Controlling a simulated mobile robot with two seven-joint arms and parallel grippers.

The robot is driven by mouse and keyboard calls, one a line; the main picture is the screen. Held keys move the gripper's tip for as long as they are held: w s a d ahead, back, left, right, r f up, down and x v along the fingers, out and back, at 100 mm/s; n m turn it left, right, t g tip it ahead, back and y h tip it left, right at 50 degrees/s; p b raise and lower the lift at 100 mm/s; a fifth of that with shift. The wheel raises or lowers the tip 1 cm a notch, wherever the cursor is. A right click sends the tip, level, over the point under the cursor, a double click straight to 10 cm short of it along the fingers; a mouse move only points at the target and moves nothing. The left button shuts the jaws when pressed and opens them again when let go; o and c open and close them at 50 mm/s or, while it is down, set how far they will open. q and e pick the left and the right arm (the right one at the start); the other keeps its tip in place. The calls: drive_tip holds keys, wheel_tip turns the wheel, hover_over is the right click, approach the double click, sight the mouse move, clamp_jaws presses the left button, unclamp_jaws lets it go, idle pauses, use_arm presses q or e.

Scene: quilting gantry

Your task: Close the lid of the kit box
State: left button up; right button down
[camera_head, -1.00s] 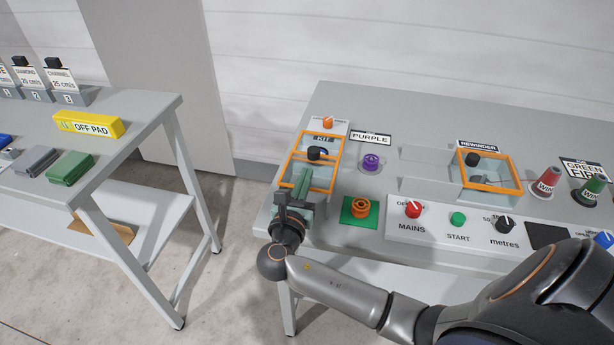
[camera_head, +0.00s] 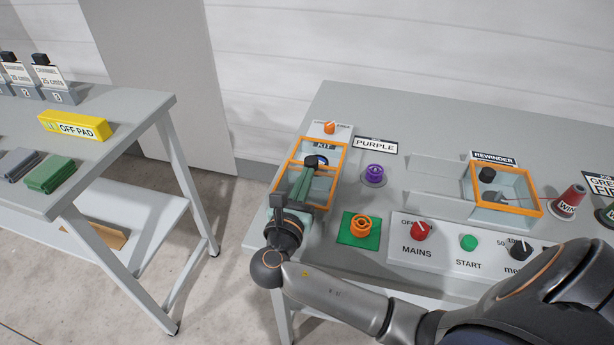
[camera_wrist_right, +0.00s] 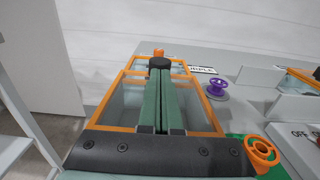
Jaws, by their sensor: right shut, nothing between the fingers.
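The kit box (camera_head: 277,190) stands at the left end of the grey bench, with clear walls and an orange frame. It also shows in the right wrist view (camera_wrist_right: 113,100). A crossbar splits the orange outline into a near and a far part. A black knob (camera_head: 312,162) stands by this crossbar; it also shows in the wrist view (camera_wrist_right: 159,63). I cannot tell exactly how far the lid covers the box. My right gripper (camera_head: 310,171) is shut and empty above the box, its green fingertips (camera_wrist_right: 161,75) just in front of the knob. Contact is unclear. My left gripper is not in view.
An orange switch (camera_head: 329,127) sits behind the box. A purple spool (camera_head: 374,174) and an orange spool on a green pad (camera_head: 348,239) stand to its right. The rewinder box (camera_head: 540,206) and the controls panel (camera_head: 443,260) lie farther right. A second table (camera_head: 130,112) stands left, across a gap.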

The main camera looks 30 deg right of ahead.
sight(312, 160)
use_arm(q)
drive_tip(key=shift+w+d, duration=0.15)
use_arm(e)
drive_tip(key=shift+d, duration=0.1)
drive_tip(key=shift+w+d+r, duration=0.15)
drive_tip(key=shift+w+d, duration=0.05)
drive_tip(key=shift+w, duration=0.05)
drive_tip(key=p+x, duration=0.2)
drive_tip(key=x, duration=0.2)
drive_tip(key=shift+r, duration=0.2)
drive_tip(key=x, duration=0.3)
drive_tip(key=p+x, duration=0.1)
drive_tip(key=x, duration=0.1)
drive_tip(key=shift+w+d+f, duration=0.1)
drive_tip(key=shift+d+f, duration=0.15)
drive_tip(key=shift+w+d, duration=0.25)
drive_tip(key=shift+d+r, duration=0.1)
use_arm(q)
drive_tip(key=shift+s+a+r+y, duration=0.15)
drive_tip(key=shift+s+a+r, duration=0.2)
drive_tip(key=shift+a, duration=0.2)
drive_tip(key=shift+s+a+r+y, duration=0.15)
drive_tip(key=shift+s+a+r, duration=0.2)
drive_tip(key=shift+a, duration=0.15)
